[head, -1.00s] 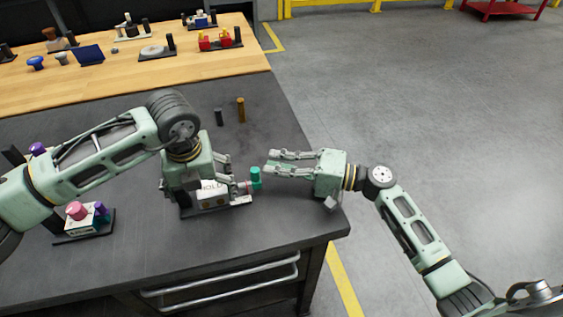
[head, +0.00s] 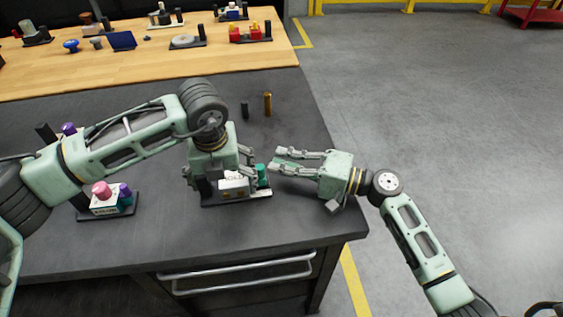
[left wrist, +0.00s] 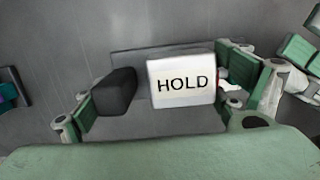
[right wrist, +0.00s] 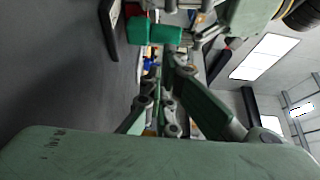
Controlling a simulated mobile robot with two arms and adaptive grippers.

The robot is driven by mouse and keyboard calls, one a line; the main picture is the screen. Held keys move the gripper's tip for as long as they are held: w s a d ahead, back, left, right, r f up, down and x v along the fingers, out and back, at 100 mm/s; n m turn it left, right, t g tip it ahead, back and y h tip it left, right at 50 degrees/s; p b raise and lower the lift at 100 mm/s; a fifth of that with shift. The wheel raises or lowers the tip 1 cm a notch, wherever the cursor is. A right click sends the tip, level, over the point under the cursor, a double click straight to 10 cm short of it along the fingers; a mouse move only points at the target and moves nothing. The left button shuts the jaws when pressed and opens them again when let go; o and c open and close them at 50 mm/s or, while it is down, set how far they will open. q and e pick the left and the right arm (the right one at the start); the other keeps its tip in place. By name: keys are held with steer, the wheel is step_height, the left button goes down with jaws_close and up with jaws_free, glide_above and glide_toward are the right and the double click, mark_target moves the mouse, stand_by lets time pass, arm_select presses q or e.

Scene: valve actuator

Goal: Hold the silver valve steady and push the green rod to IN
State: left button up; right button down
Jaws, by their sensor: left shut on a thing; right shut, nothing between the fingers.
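The silver valve (head: 234,187) is a small box on a black base, with a HOLD label that faces up in the left wrist view (left wrist: 182,82).
A pink-and-purple knob device (head: 105,200) stands left on the dark table. A black peg (head: 245,109) and a brass peg (head: 267,104) stand behind the valve. The table's right edge (head: 350,215) is near my right gripper. Several devices sit on the wooden bench (head: 150,65).

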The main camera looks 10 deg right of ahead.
arm_select(q)
steer(key=shift+s+f, duration=0.2)
steer(key=shift+f, duration=0.1)
arm_select(e)
steer(key=d, duration=0.1)
steer(key=w+d, duration=0.1)
steer(key=d, duration=0.1)
steer(key=shift+d, duration=0.3)
steer(key=v, duration=1)
steer(key=shift+s+a, duration=0.1)
arm_select(q)
steer(key=o, duration=1.5)
steer(key=shift+o, duration=0.6)
steer(key=shift+w, duration=0.25)
steer(key=shift+r, duration=0.1)
steer(key=shift+r, duration=0.15)
